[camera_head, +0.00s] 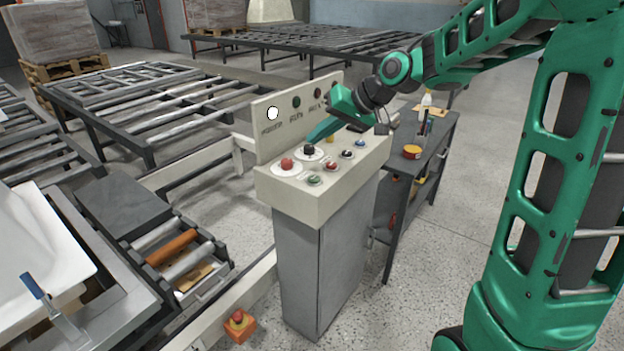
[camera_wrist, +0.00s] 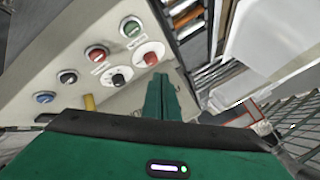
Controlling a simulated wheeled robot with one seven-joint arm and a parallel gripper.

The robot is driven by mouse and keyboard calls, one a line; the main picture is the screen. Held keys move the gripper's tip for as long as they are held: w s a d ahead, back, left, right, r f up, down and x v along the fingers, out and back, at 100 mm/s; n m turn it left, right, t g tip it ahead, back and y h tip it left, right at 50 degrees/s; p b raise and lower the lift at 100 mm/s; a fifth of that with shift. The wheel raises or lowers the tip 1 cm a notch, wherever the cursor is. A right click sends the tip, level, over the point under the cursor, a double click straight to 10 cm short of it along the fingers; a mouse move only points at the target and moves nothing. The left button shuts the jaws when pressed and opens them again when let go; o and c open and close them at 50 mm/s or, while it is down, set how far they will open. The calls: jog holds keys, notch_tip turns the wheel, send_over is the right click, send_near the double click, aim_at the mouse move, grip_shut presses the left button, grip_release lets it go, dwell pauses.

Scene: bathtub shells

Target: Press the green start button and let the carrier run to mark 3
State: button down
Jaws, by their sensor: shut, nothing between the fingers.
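The green button (camera_head: 314,180) is on the front edge of the sloped top of the pale control box (camera_head: 290,205). It also shows in the wrist view (camera_wrist: 131,28), uncovered. My gripper (camera_head: 312,137) is shut and empty, its fingertips over the back part of the panel, near the black knob (camera_head: 309,150) and apart from the green button. In the wrist view the closed green fingers (camera_wrist: 158,82) point toward the red mushroom button (camera_wrist: 150,58). At the left, a white shell (camera_head: 30,250) rests on a dark frame, perhaps the carrier. I cannot make out mark 3.
A white lamp (camera_head: 272,113) looks lit. A side table (camera_head: 440,135) stands behind.

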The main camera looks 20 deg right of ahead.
aim_at(318, 179)
jog(key=shift+f, duration=4.3)
